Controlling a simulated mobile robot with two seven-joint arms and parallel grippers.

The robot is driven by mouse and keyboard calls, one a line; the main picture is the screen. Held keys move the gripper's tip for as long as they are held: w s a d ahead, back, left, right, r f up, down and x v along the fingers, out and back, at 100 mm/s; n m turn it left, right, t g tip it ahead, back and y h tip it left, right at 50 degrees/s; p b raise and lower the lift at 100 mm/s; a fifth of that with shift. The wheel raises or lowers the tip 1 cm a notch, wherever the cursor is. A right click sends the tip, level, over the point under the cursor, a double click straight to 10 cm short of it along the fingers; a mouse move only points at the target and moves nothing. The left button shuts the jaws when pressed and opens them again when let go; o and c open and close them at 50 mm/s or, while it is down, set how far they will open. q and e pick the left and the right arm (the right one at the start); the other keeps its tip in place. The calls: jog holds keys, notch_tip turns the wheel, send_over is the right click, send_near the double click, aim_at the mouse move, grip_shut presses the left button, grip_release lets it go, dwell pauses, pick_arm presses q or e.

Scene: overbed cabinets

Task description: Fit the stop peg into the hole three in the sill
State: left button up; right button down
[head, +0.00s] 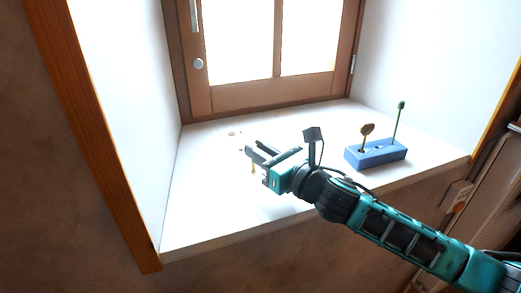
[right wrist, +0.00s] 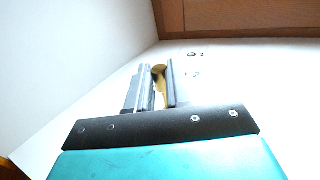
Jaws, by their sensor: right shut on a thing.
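My right gripper (head: 250,147) is above the white sill (head: 205,205). It is shut on a brass-yellow stop peg (right wrist: 159,88), which shows between the two fingers in the right wrist view. In the head view a thin yellow part of the peg (head: 253,169) hangs below the fingers. A hole (head: 234,133) with a small mark beside it lies in the sill near the window; it also shows in the right wrist view (right wrist: 191,54). A second small mark (right wrist: 196,74) is nearer the fingers. I cannot make out hole three. My left gripper is not in view.
A blue block (head: 376,154) stands on the sill at the right, holding a brown-gold headed peg (head: 367,131) and a tall green-tipped one (head: 400,108). The wooden window frame (head: 270,94) closes the back. White side walls flank the sill; its left front is clear.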

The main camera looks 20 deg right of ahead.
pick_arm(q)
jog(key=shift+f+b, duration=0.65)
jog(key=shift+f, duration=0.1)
pick_arm(e)
jog(key=shift+f, duration=1.1)
jog(key=c, duration=0.9)
grip_release()
jog(key=shift+c, duration=0.2)
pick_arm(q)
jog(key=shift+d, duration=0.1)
pick_arm(e)
jog(key=shift+s+d, duration=0.1)
jog(key=shift+s, duration=0.05)
jog(key=b+v, duration=0.1)
jog(key=v, duration=1)
jog(key=shift+s+d, duration=0.1)
jog(key=shift+s, duration=0.2)
jog(key=shift+s+d, duration=0.15)
jog(key=shift+s, duration=0.2)
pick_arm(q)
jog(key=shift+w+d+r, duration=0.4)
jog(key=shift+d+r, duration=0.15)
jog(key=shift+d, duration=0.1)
pick_arm(e)
jog(key=shift+s, duration=0.1)
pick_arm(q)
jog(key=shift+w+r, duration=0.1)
